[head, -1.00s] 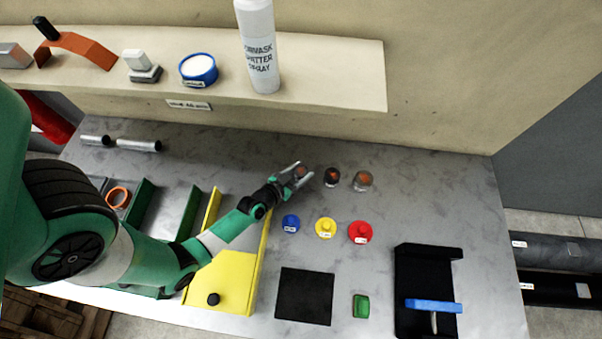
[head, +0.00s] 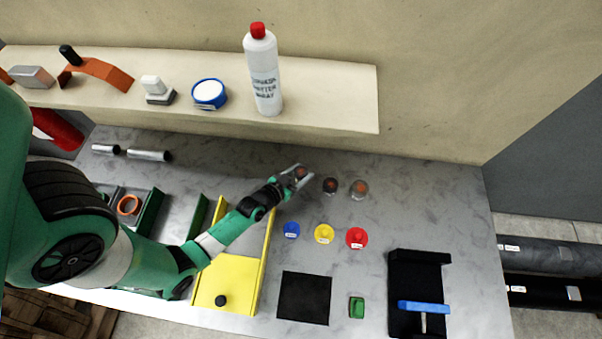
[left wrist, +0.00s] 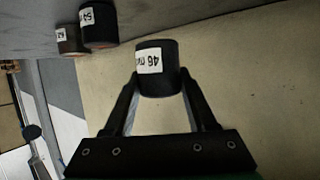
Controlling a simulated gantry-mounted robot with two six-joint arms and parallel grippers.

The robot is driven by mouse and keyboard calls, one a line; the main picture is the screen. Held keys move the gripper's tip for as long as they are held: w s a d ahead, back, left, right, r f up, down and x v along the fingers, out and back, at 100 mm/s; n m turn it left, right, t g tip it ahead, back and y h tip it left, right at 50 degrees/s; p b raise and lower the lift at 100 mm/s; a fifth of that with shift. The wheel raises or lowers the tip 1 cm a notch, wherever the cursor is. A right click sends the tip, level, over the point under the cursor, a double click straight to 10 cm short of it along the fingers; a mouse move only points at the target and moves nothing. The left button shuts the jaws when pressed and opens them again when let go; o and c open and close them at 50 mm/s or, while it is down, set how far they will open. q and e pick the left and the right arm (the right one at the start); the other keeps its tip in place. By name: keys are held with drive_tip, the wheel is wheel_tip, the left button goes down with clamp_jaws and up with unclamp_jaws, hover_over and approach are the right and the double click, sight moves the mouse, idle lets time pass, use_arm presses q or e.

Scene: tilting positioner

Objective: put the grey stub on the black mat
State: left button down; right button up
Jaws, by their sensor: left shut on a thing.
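A dark grey stub (head: 300,172) with an orange top is between the fingers of my left gripper (head: 297,175), at the left end of a row of stubs. In the left wrist view the same stub (left wrist: 157,68) has a white label reading 46, and my left gripper (left wrist: 160,95) is shut on it. I cannot tell whether it touches the table. The black mat (head: 303,298) lies bare and flat near the table's front, well below the gripper in the picture. My right gripper is not in view.
A black stub (head: 330,186) and a brownish stub (head: 360,190) stand to the right. Blue (head: 291,230), yellow (head: 324,233) and red (head: 357,238) knobbed pieces lie between stubs and mat. A yellow tray (head: 228,280) is left of the mat, a green block (head: 357,307) right.

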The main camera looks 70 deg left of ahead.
sight(301, 171)
use_arm(q)
wheel_tip(301, 171, up, 3)
drive_tip(key=shift+r+p, duration=0.15)
drive_tip(key=shift+p, duration=0.35)
